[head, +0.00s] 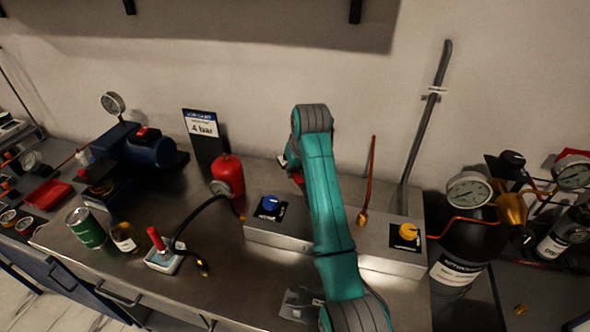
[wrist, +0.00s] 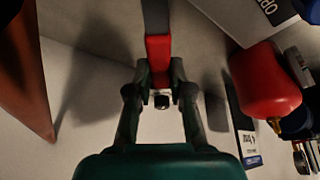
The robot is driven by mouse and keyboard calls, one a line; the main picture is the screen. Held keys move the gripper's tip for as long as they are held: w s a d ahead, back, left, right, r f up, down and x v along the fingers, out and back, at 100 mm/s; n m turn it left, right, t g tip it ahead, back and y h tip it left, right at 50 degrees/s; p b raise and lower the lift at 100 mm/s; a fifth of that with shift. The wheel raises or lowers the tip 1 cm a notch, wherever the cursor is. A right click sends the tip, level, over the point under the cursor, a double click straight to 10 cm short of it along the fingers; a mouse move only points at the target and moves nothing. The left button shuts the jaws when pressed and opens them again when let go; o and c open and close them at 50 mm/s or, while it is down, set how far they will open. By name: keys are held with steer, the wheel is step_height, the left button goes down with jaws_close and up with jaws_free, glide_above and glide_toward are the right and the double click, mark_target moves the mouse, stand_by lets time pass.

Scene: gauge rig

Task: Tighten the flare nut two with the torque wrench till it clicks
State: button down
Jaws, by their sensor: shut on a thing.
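My gripper (wrist: 161,95) is shut on a red handle with a grey bar running on from it, which looks like the torque wrench (wrist: 158,48). The bar's far end is outside the wrist view. In the head view my teal arm hides most of the gripper; a small red part (head: 297,177) shows at the arm's left edge. A brass flare nut (head: 362,217) sits at the foot of a thin copper pipe (head: 372,170) on the grey block, right of my arm. I cannot tell its number. Any other nut on the block is hidden by my arm.
The grey block (head: 385,258) carries a blue knob (head: 270,203) and a yellow knob (head: 408,232). A red cylinder (head: 228,174), a job card (head: 202,124) and a blue pump (head: 150,147) stand left. A dark cylinder (head: 468,236) with gauges stands right.

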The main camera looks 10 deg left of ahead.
steer(key=shift+w+d+m+h, duration=0.25)
steer(key=shift+w+d+m, duration=0.15)
steer(key=shift+d+m, duration=0.25)
steer(key=shift+w+d+m+h, duration=0.25)
steer(key=shift+w+d+m, duration=0.1)
steer(key=shift+d+m, duration=0.25)
stand_by(1.1)
steer(key=shift+s+a+n+y, duration=0.15)
steer(key=shift+s+a+n, duration=0.1)
steer(key=shift+a+n, duration=0.25)
steer(key=shift+s+a+n+y, duration=0.15)
steer(key=shift+s+a+n, duration=0.1)
steer(key=shift+a+n, duration=0.2)
stand_by(0.4)
steer(key=shift+w, duration=0.15)
steer(key=shift+w+a, duration=0.65)
steer(key=shift+w, duration=0.3)
steer(key=shift+w+a, duration=0.65)
steer(key=shift+w, duration=0.35)
steer(key=shift+r, duration=0.2)
steer(key=shift+r, duration=2.05)
